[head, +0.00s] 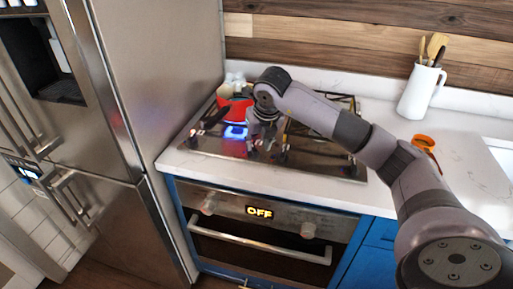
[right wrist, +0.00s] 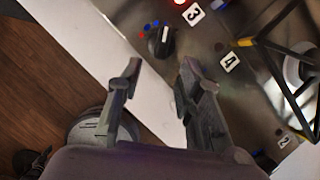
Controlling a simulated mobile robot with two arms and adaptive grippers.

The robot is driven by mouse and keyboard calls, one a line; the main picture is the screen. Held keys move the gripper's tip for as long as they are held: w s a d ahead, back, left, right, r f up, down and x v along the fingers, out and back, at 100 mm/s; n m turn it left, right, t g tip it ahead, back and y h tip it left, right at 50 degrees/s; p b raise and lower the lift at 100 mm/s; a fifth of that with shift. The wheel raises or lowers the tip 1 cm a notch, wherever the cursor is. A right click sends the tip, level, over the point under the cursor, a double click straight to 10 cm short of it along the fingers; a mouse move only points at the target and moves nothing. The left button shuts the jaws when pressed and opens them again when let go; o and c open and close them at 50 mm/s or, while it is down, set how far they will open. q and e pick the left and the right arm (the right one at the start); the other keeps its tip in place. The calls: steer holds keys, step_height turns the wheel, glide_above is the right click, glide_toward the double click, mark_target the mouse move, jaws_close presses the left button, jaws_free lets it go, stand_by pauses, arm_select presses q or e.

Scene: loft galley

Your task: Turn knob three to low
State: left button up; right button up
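In the right wrist view a black knob (right wrist: 160,42) with a white pointer line sits near the cooktop's front edge. The label "3" (right wrist: 194,14) lies closest behind it; the label "4" (right wrist: 229,62) is farther right. Small blue and red dots lie beside the knob. My right gripper (right wrist: 160,66) is open and empty, its fingers apart, the knob just beyond the fingertips and apparently untouched. In the head view the right gripper (head: 262,146) hangs over the front of the cooktop (head: 330,165) and hides part of the knob row. My left gripper is not in view.
Black grates (right wrist: 268,38) rise right of the knob. The oven display (head: 259,212) reads OFF. A fridge (head: 165,80) stands left; a white jug (head: 420,92) stands right.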

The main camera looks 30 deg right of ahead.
steer(key=v, duration=0.7)
steer(key=shift+r, duration=0.3)
steer(key=shift+s, duration=0.15)
